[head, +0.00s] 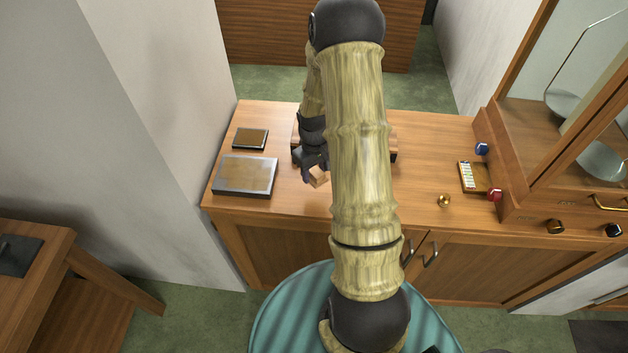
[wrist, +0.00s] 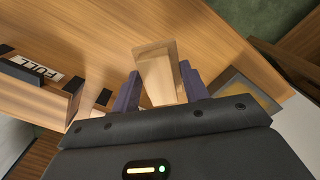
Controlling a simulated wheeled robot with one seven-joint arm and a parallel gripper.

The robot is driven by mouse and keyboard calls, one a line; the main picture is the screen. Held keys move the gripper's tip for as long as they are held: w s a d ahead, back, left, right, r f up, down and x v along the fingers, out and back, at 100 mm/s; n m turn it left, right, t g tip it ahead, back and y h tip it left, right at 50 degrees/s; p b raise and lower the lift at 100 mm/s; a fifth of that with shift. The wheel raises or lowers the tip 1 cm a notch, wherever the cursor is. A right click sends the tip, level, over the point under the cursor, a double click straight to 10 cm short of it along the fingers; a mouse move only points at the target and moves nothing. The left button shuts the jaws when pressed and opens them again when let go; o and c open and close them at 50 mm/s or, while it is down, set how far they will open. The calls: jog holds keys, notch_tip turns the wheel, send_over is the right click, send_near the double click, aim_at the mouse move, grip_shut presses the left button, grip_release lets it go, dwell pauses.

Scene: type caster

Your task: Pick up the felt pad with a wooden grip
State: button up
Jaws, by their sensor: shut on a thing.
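The felt pad with a wooden grip (head: 319,177) shows as a small pale wooden block near the front edge of the counter, left of my arm. In the wrist view the wooden block (wrist: 160,77) stands between the two purple fingers. My gripper (head: 310,173) is shut on it from both sides; the fingers also show in the wrist view (wrist: 162,88). The felt face is hidden. I cannot tell whether the block touches the counter (head: 430,150) or hangs just above it.
Two flat framed plates, one large (head: 245,176) and one small (head: 250,138), lie left of my gripper. A brass weight (head: 444,201), a small rack (head: 470,176) and a glass-fronted case (head: 560,110) stand right.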

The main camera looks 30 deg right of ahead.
aim_at(314, 170)
jog(key=shift+r, duration=1.9)
jog(key=shift+o, duration=1.4)
jog(key=shift+c, duration=0.4)
jog(key=shift+f, duration=0.1)
